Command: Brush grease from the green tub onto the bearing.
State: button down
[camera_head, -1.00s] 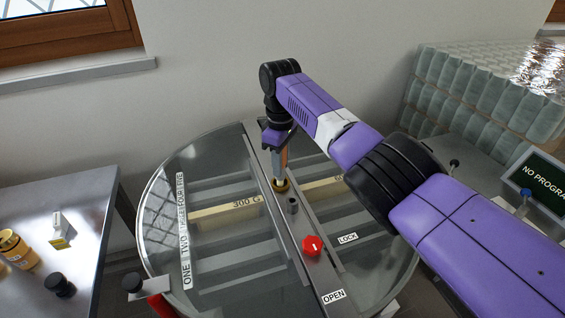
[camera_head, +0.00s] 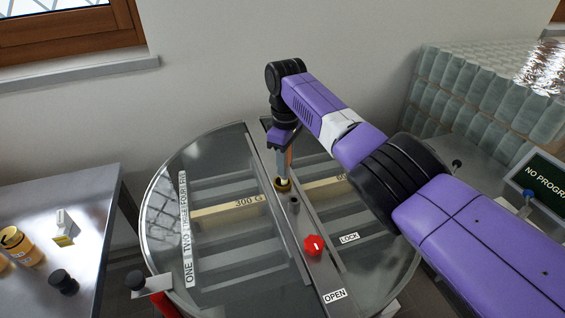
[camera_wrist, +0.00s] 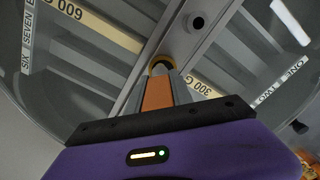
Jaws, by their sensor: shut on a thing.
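My gripper (camera_head: 284,163) points down over the steel crossbar of a round tank and is shut on a slim brush with an orange handle (camera_wrist: 157,92). The handle shows between the grey fingers in the wrist view. The brush's lower end is at the brass-coloured bearing (camera_head: 283,187) on the crossbar; the bearing also shows in the wrist view (camera_wrist: 161,60). The bristles are hidden, so I cannot tell whether they touch it or carry grease. No green tub is in view.
A red knob (camera_head: 314,245) and a short dark post (camera_head: 294,205) stand on the crossbar (camera_head: 325,270). A steel bench (camera_head: 95,205) at left bears amber jars (camera_head: 22,246), a small white-and-yellow box (camera_head: 64,228) and a black knob (camera_head: 63,281).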

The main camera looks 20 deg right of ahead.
jog(key=shift+a, duration=0.5)
jog(key=shift+a, duration=0.2)
jog(key=shift+d, duration=0.2)
jog(key=shift+d, duration=0.35)
jog(key=shift+d, duration=0.25)
jog(key=shift+a, duration=0.2)
jog(key=shift+a+p, duration=0.3)
jog(key=shift+a, duration=0.05)
jog(key=shift+a, duration=0.25)
jog(key=shift+d, duration=0.5)
